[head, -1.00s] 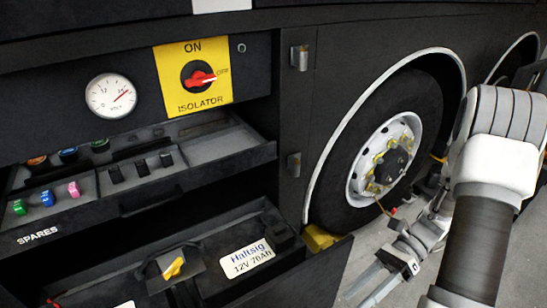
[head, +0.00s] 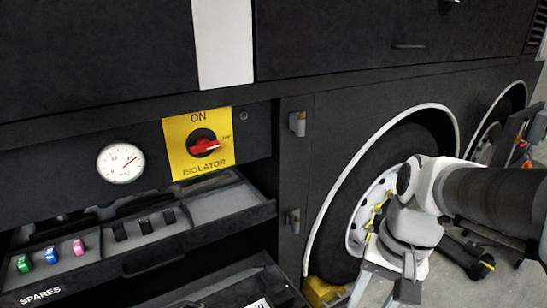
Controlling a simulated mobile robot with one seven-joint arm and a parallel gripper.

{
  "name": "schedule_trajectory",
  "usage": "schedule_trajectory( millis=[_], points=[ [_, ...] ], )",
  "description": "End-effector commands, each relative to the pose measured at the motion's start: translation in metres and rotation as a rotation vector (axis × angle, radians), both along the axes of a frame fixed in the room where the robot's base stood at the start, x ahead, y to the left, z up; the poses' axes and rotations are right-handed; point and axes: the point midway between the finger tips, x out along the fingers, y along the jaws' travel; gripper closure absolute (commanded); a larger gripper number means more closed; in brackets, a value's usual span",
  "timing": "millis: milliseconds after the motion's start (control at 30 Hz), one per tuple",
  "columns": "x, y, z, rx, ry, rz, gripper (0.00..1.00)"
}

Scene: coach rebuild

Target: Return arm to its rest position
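My arm (head: 480,200) reaches in from the right edge of the head view and bends down in front of the coach wheel (head: 375,205). Only the upper part of my gripper (head: 375,292) shows at the bottom edge. Its fingertips are cut off by the frame, so its opening cannot be judged. I see nothing held in the visible part.
The open SPARES drawer (head: 150,262) juts out at the left, with a battery tray (head: 225,290) below it. A yellow isolator panel (head: 200,145) with a red switch and a gauge (head: 120,162) are above. A yellow chock (head: 322,290) is by the wheel. Grey floor shows at right.

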Motion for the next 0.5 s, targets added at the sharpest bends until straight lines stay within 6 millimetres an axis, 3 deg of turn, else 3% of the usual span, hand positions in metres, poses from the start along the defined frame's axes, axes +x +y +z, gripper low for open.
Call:
schedule_trajectory(
  millis=[33, 200, 500],
  points=[
    [-0.002, 0.002, 0.015, -0.026, -0.067, 0.047, 0.53],
    [-0.006, 0.007, 0.049, -0.113, -0.265, 0.199, 0.53],
    [-0.013, 0.012, 0.086, -0.224, -0.495, 0.370, 0.53]
  ],
)
